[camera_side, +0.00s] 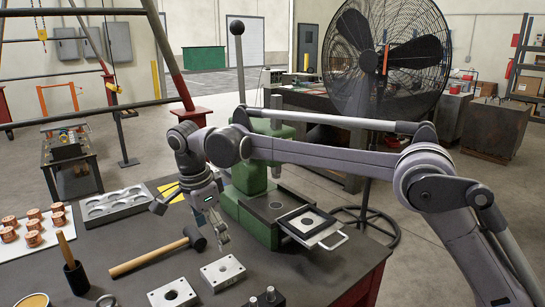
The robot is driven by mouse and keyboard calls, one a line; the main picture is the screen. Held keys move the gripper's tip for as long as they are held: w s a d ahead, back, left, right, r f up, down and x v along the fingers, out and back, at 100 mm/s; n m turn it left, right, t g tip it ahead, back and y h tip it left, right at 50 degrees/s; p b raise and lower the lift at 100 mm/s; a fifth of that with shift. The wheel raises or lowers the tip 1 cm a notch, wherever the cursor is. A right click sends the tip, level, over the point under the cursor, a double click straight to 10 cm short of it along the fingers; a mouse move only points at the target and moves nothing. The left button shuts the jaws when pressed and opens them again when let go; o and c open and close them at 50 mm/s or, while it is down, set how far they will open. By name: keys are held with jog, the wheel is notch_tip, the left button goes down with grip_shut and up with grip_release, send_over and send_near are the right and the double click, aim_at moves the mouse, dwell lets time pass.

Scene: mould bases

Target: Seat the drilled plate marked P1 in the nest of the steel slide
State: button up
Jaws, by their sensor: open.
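Two pale metal drilled plates lie on the dark bench top. One (223,272) has a small centre hole and corner holes. The other (173,294), nearer the front, has a wider centre hole. The P1 mark is too small to read on either. The steel slide (326,236) sticks out of the green press at right, its loop handle toward the front. My gripper (195,224) is open and empty, above the bench, behind and above the plates.
A mallet (148,258) lies behind the plates. The green press (252,180) stands behind the slide. A grey tray with round pockets (112,206), copper parts (33,227) and a brush in a dark holder (76,277) are at left. A dark pinned block (265,299) is at the front.

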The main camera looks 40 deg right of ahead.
aim_at(221, 263)
jog(key=f, duration=0.3)
jog(key=d+f, duration=0.1)
jog(key=f, duration=0.6)
jog(key=shift+d+f, duration=0.3)
jog(key=shift+f, duration=0.1)
jog(key=shift+c, duration=0.3)
jog(key=c, duration=1.5)
jog(key=shift+r, duration=0.1)
jog(key=shift+r, duration=0.2)
jog(key=shift+r, duration=0.75)
jog(key=shift+r, duration=0.1)
